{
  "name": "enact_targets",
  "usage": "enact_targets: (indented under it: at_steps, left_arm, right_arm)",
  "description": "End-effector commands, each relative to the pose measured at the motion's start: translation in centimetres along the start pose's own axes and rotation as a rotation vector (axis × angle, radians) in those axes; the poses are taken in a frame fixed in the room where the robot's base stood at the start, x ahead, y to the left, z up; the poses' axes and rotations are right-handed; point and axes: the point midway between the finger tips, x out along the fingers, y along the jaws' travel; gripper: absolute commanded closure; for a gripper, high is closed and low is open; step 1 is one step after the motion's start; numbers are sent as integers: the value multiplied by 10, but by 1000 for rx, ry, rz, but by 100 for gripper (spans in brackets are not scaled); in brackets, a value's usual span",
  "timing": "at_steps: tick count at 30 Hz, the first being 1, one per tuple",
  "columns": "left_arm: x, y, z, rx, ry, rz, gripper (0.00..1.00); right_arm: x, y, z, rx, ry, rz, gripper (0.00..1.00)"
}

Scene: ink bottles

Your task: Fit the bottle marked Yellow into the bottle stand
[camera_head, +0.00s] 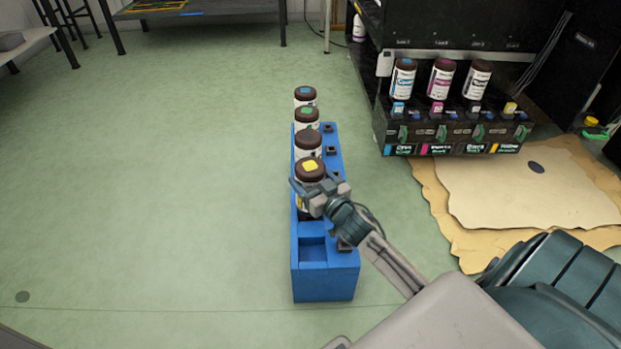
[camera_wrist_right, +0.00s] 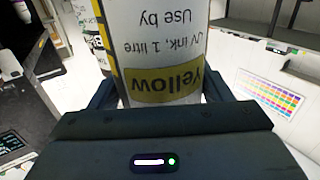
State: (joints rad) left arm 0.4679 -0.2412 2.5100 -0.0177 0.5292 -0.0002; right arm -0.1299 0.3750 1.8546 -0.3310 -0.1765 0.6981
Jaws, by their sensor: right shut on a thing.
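The near compartment of the rack is empty. My left gripper is not in view.
Bottles with blue (camera_head: 305,92), green (camera_head: 306,114) and plain dark (camera_head: 308,140) caps stand behind in the rack. A black unit (camera_head: 450,130) at right holds three bottles; its rightmost place, labelled Yellow, has none. Brown sheets (camera_head: 535,190) lie before it. The floor left is clear.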

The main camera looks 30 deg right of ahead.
Motion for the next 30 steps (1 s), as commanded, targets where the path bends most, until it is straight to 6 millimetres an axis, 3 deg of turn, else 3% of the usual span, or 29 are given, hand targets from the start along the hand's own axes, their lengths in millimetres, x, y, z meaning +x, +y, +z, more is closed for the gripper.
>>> enact_targets:
  at_steps: [1, 5, 17, 30]
  left_arm:
    - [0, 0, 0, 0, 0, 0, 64]
    - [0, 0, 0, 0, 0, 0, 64]
    - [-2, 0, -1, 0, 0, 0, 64]
    - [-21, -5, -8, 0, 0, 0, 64]
  right_arm:
    - [0, 0, -2, 0, 3, -1, 26]
    - [0, 0, -1, 0, 2, -1, 3]
    - [-7, 0, 2, -2, -2, 0, 3]
    - [-79, 0, 4, -5, -2, -2, 3]
